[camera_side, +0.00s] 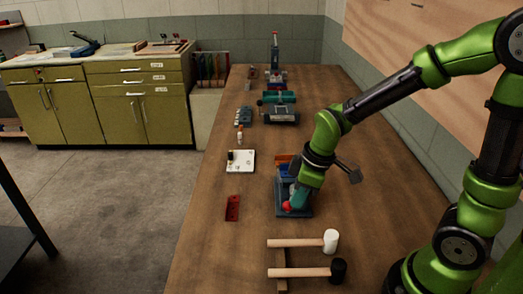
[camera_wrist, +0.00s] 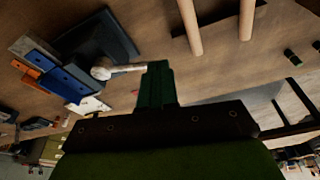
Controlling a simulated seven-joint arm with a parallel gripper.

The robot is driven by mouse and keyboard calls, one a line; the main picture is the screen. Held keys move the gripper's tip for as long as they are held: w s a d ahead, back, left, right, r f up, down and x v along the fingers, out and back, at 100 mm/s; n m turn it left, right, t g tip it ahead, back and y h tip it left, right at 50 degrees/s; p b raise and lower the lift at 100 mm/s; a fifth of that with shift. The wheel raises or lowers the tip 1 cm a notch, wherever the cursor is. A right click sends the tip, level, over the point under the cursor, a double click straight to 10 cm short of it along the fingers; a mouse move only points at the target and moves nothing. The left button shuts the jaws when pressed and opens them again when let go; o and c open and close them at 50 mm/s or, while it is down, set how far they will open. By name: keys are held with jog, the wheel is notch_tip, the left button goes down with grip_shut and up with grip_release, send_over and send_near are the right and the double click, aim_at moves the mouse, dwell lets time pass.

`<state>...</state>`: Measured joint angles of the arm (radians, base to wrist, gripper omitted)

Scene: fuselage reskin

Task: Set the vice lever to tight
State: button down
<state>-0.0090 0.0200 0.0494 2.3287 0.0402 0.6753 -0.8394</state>
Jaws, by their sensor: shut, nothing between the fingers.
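The vice stands on the bench in the middle of the side view, with a blue-grey base (camera_side: 307,212), blue jaws (camera_side: 283,170) and an orange piece by them. A red knob (camera_side: 287,206) shows low at its near end. In the wrist view the vice (camera_wrist: 75,82) is at upper left. Its pale lever (camera_wrist: 122,69) runs from a round hub towards my fingers, and its outer end is hidden behind them. My gripper (camera_wrist: 157,80) is shut and empty, close beside or against the lever; contact cannot be told. In the side view my gripper (camera_side: 298,192) covers part of the vice.
A white-headed mallet (camera_side: 330,241) and a black-headed mallet (camera_side: 338,271) lie nearer on a wooden rest. A red tray (camera_side: 232,208) and a white plate (camera_side: 240,161) lie left of the vice. A green-topped device (camera_side: 279,103) stands farther back. Bare bench lies between vice and mallets.

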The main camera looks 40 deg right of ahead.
jog(key=w+m, duration=0.1)
jog(key=a+m, duration=0.1)
jog(key=shift+w+a+m+h, duration=0.2)
jog(key=shift+w+m+h, duration=0.1)
jog(key=shift+w+m, duration=0.1)
jog(key=shift+w+a+f+m+h, duration=0.15)
jog(key=shift+w+m+h, duration=0.1)
jog(key=shift+w+m, duration=0.7)
jog(key=shift+w+a+r+m+h, duration=0.1)
jog(key=shift+w+a+m+h, duration=0.1)
jog(key=shift+w+m, duration=0.7)
jog(key=shift+w+a+f+m+h, duration=0.1)
jog(key=shift+w+m+h, duration=0.15)
jog(key=shift+w+m, duration=0.7)
jog(key=shift+s, duration=0.3)
jog(key=s+a+r, duration=0.1)
jog(key=s+r, duration=0.4)
jog(key=r, duration=0.6)
jog(key=shift+s+a+r, duration=0.15)
jog(key=shift+s+a, duration=0.1)
jog(key=shift+s, duration=0.05)
